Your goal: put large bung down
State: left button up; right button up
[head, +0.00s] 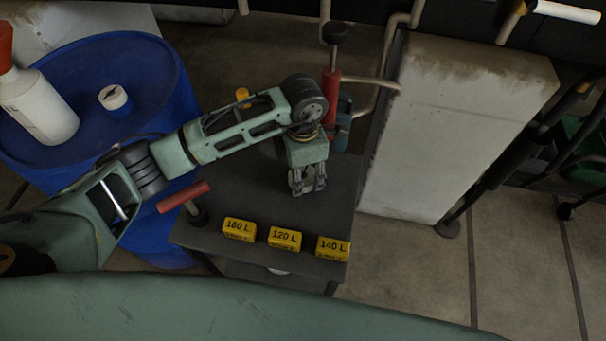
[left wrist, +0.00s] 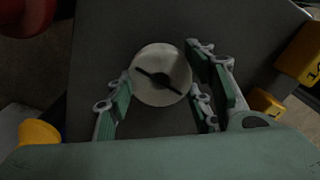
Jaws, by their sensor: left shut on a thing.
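The large bung (left wrist: 161,75) is a pale round disc with a dark slot across its top, seen in the left wrist view. My left gripper (left wrist: 160,88) is shut on it, with fingers on both sides. In the head view the left gripper (head: 308,188) points down over the middle of the dark table (head: 345,185). The bung is mostly hidden by the fingers there. I cannot tell whether its underside touches the table. My right gripper is not in view.
Yellow blocks marked 160 L (head: 239,229), 120 L (head: 285,238) and 140 L (head: 333,248) line the table's front edge. A red-handled tool (head: 183,197) is at its left, a red cylinder (head: 331,97) at the back. A blue drum (head: 150,70) stands left, a pale panel (head: 455,130) right.

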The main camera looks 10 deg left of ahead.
aim_at(303, 179)
pick_arm(q)
jog(key=shift+r, duration=0.1)
jog(key=o, duration=1.2)
jog(key=shift+c, duration=0.2)
notch_tip(303, 179, up, 12)
jog(key=p, duration=0.7)
